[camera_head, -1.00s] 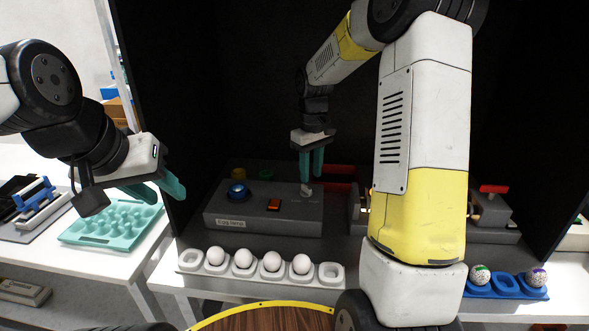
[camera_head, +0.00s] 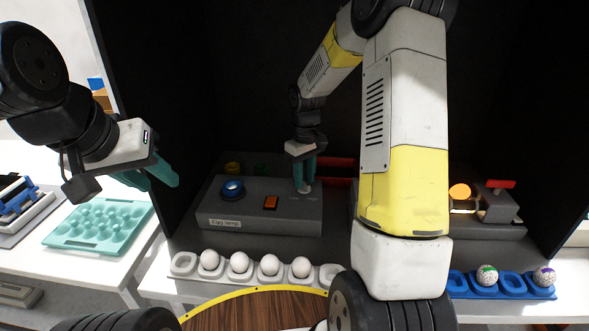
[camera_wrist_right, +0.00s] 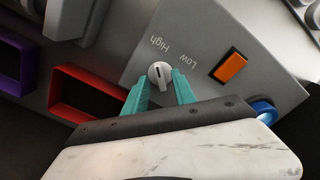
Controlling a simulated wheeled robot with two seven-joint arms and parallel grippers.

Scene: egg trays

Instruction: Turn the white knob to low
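The white knob (camera_wrist_right: 160,74) sits on the grey panel of the egg lamp box (camera_head: 225,209). In the right wrist view, "High" and "Low" are printed beside it, and its mark seems to point towards "High". My right gripper (camera_wrist_right: 160,86) has its teal fingers on either side of the knob, with small gaps visible, so it looks open around it. In the head view, my right gripper (camera_head: 304,187) is down at the knob, largely covering it. My left gripper (camera_head: 152,181) is open and empty, in the air at the left.
An orange switch (camera_head: 271,203) and a blue button (camera_head: 232,189) are on the same box. A white tray (camera_head: 184,264) with several eggs stands in front. A blue tray (camera_head: 512,285) with speckled eggs is at the right. An orange light (camera_head: 459,191) glows at the right.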

